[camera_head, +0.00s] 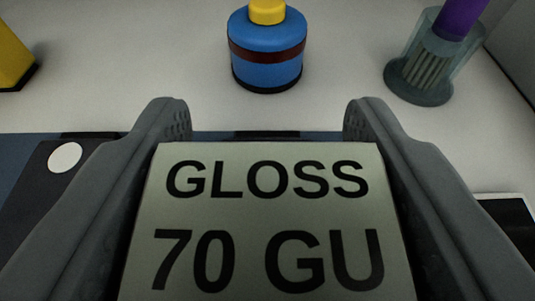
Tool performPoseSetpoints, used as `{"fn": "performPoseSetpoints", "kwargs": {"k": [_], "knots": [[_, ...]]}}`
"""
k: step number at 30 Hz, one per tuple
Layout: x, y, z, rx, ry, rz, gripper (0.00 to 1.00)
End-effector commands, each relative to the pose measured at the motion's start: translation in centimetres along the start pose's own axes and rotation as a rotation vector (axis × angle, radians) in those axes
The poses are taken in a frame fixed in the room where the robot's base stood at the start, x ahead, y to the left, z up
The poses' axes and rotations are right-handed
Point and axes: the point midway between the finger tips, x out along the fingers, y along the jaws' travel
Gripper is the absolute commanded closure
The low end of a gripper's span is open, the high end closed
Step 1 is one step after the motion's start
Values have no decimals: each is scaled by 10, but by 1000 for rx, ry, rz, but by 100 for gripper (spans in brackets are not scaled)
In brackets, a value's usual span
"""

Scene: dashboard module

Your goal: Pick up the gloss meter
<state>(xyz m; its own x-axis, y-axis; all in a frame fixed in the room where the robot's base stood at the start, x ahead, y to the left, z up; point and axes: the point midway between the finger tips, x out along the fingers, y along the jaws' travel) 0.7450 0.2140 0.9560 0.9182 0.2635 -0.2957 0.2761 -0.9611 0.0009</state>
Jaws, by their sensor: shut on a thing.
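The gloss meter (268,215) fills the lower middle of the view. Its pale face reads "GLOSS 70 GU" in black letters. My gripper (266,118) has one dark grey finger on each side of the meter and is shut on it. The meter's lower part runs out of the frame. I cannot tell whether it rests on the surface below or is held above it.
A blue bottle (267,55) with a dark red band and yellow cap stands beyond the gripper. A clear cup (427,75) with a purple item stands at the upper right. A yellow object (12,58) is at the far left. A dark blue panel with a white disc (65,157) lies left.

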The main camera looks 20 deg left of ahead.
Motion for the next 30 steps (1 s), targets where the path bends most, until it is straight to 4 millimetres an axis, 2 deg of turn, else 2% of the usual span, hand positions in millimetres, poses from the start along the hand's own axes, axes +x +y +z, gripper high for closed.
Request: {"fn": "performPoseSetpoints", "kwargs": {"k": [5, 10, 30], "knots": [[-11, 0, -36, 2, 5, 0, 80], [-19, 0, -62, 3, 2, -1, 80], [-25, 0, -81, 1, 0, -2, 80]]}}
